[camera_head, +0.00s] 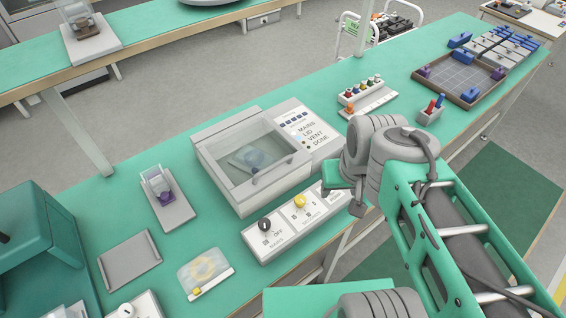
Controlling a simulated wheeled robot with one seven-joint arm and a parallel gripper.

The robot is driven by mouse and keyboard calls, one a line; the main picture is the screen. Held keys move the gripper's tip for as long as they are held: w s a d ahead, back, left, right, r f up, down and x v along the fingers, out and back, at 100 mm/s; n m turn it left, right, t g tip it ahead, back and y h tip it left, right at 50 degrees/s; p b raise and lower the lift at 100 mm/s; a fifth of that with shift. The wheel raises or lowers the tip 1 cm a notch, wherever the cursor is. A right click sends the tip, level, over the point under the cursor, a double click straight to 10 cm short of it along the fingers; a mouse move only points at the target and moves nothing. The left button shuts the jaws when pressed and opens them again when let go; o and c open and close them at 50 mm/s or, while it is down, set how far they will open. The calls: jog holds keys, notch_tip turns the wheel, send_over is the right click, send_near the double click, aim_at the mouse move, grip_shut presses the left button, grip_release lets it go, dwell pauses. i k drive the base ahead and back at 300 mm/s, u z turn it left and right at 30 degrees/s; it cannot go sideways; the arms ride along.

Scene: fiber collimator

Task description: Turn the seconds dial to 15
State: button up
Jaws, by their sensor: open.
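The seconds dial (299,201) is a yellow knob in the middle of a white control panel (280,231) at the front of a glass-lidded machine. Small marks surround it, too small to read, so I cannot tell its setting. A black knob (265,224) marked OFF sits to its left. My gripper (357,205) is to the right of the dial, near the panel's right end, and apart from the dial. The wrist and arm hide much of the gripper and the panel's right end. The gripper is open, with nothing seen in it.
The glass-lidded machine (240,203) stands behind the panel. A clear-topped stand (165,198), a grey plate (129,262) and a clear cover with a yellow part (203,270) lie to the left. A rack of coloured pegs (365,96) and a tray (449,93) stand farther right.

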aim_at(300, 200)
jog(key=z, duration=0.8)
jog(key=k, duration=0.8)
jog(key=u, duration=0.75)
jog(key=i, duration=0.5)
jog(key=z, duration=0.05)
